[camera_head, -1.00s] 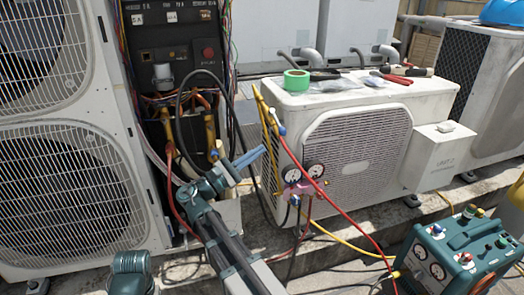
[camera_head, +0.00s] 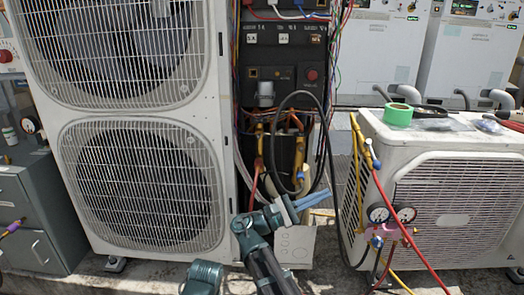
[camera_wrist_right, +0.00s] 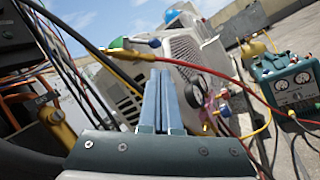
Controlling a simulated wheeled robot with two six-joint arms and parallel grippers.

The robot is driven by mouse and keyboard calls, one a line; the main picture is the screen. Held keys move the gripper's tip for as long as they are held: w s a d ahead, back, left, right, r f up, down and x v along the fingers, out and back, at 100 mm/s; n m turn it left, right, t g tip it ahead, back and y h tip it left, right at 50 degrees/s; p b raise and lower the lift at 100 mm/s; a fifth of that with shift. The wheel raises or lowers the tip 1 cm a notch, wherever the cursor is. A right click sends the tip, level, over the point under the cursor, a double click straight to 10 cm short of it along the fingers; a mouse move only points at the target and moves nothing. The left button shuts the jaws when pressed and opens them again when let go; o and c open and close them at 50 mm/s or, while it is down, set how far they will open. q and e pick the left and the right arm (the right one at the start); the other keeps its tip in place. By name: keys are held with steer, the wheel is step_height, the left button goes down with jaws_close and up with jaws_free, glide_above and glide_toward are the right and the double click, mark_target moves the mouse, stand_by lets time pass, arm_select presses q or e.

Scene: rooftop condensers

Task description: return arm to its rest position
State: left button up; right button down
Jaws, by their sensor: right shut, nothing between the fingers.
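My right arm rises from the bottom of the head view, with dark teal and grey links. Its right gripper (camera_head: 322,197) points to the right, in front of the lower part of the open electrical compartment of the tall condenser (camera_head: 222,190). The right wrist view shows its two blue-grey fingers (camera_wrist_right: 158,72) side by side, closed together with nothing held. My left gripper is not in view.
A black hose (camera_head: 280,108) loops above the gripper. To the right stands a low condenser (camera_head: 440,160) with green tape (camera_head: 398,115) on top and a gauge manifold (camera_head: 385,230) with hoses at its corner. A grey cabinet (camera_head: 40,210) stands left.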

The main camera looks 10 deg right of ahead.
steer(key=s+a+f+m+y+p, duration=0.2)
steer(key=s+f+y+p, duration=0.15)
steer(key=f+y, duration=0.2)
steer(key=s+a+f+m+y+p, duration=0.1)
steer(key=s+a+f+y+p, duration=0.1)
steer(key=a+f+y+p, duration=0.25)
steer(key=s+a+f+m+g+y+p, duration=0.1)
steer(key=s+a+f+m+y+p, duration=0.15)
steer(key=s+a+y, duration=0.4)
steer(key=s+a+f+m+g+y+p, duration=0.1)
steer(key=s+a+f+m+y+p, duration=0.2)
steer(key=a, duration=0.6)
step_height(320, 180, up, 37)
steer(key=n+p, duration=0.1)
steer(key=p, duration=3.6)
steer(key=shift+w+d+y, duration=0.25)
steer(key=shift+y, duration=0.2)
steer(key=shift+n, duration=0.25)
